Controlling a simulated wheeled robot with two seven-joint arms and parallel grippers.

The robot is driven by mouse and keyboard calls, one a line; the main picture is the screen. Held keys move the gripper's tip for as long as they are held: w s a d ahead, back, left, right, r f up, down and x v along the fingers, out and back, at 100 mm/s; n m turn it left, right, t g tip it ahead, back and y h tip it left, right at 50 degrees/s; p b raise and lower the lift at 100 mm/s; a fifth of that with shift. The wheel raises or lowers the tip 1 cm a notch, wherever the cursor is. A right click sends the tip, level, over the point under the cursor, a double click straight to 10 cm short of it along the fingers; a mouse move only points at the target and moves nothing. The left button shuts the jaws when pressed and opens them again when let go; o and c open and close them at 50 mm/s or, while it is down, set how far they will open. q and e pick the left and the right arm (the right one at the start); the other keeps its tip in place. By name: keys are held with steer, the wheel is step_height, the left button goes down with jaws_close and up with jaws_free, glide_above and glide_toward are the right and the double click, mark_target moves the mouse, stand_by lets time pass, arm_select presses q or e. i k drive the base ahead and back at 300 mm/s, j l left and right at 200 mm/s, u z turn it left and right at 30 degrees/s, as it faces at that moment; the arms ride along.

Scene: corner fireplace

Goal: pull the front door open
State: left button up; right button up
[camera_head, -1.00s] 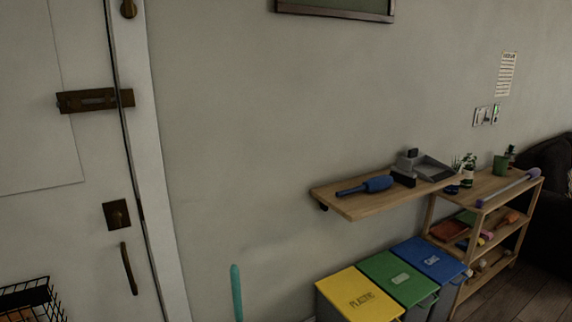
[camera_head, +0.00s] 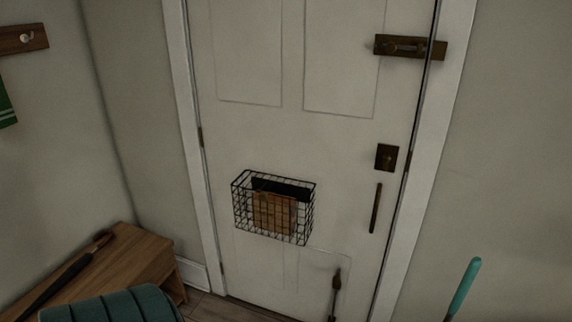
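The white front door (camera_head: 345,140) fills the middle of the head view and looks shut in its white frame (camera_head: 432,130). Its dark vertical pull handle (camera_head: 375,208) is on the right side, below a square brown lock plate (camera_head: 386,157). A brown slide latch (camera_head: 409,47) sits higher up and reaches across the door's right edge towards the frame. Hinges show along the left edge. Neither of my grippers is in view.
A black wire basket (camera_head: 273,207) hangs on the door. A wooden bench (camera_head: 125,262) with an umbrella (camera_head: 62,272) and a dark green ribbed object (camera_head: 112,305) stand at lower left. A teal-topped handle (camera_head: 463,286) rises at lower right.

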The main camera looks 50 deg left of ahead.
mark_target(301, 91)
steer(key=u, duration=1.65)
